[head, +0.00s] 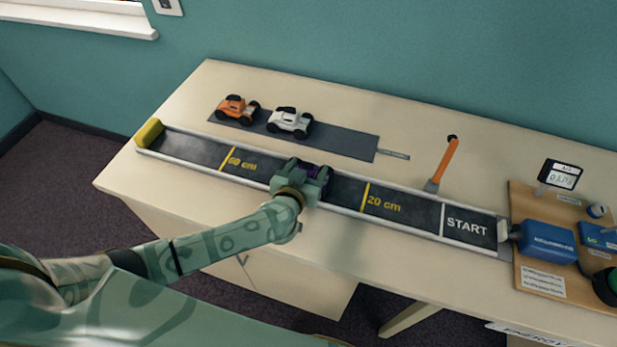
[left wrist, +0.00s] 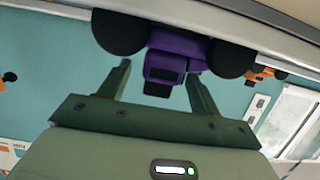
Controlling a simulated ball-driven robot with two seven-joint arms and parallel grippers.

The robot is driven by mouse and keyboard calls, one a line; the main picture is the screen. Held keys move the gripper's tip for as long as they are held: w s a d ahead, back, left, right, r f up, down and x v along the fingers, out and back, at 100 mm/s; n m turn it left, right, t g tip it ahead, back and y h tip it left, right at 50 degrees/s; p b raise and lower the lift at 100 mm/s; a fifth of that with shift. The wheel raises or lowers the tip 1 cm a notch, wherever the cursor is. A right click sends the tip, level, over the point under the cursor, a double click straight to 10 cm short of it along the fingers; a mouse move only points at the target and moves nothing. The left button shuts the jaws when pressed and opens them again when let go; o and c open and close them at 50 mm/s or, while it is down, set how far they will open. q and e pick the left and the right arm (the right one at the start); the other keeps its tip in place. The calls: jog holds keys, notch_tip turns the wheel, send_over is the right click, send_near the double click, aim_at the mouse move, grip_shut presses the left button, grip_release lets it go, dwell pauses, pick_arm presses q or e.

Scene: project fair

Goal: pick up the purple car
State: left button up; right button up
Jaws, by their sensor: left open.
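The purple car (head: 315,171) is on the dark track (head: 409,207), between the 60 cm and 20 cm marks. In the head view my left gripper and wrist cover most of it. In the left wrist view the purple car (left wrist: 177,58) shows at the top, with its black wheels on either side. My left gripper (left wrist: 160,72) is open there, its two fingers pointing at the car's body, one towards each side of it. I cannot tell whether the fingers touch the car. My right gripper is not in view.
An orange car (head: 236,108) and a white car (head: 290,122) stand on a grey strip (head: 345,143) behind the track. A wooden board (head: 530,204) with a blue box (head: 546,242) is at the right. A yellow block (head: 149,133) caps the track's left end.

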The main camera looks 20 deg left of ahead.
pick_arm(q)
jog(key=shift+w+f, duration=0.2)
jog(key=shift+w, duration=0.35)
jog(key=shift+s, duration=0.1)
jog(key=shift+c, duration=0.6)
jog(key=c, duration=1)
jog(key=shift+r, duration=0.1)
